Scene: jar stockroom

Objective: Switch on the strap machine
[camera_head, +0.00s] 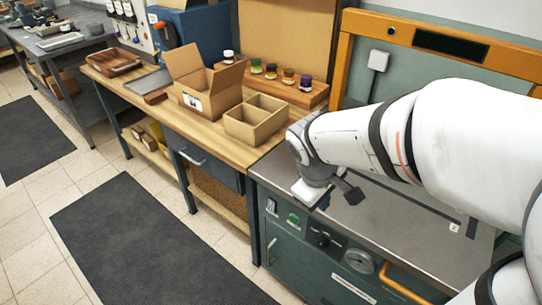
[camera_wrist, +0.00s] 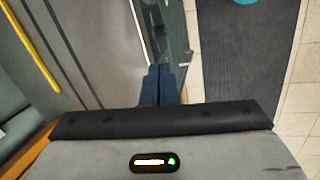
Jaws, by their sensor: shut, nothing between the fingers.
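The strap machine (camera_head: 460,228) stands at the right in the head view, with a teal body, a grey metal top and an orange arch (camera_head: 346,55). Its front panel carries a small light switch-like part (camera_head: 271,206), a green button or lamp (camera_head: 293,218), a black knob (camera_head: 321,241) and a round gauge (camera_head: 359,261). I cannot tell whether the green part is lit. My gripper (camera_head: 324,203) is by the top's front edge, above the panel. In the wrist view its blue fingers (camera_wrist: 160,72) are together and empty, over the machine's edge. Contact is unclear.
A wooden workbench (camera_head: 232,148) adjoins the machine on the left, with an open carton (camera_head: 207,103), a divided box (camera_head: 254,137) and several small jars on a wooden rack. Dark mats (camera_head: 140,240) lie on the tiled floor in front.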

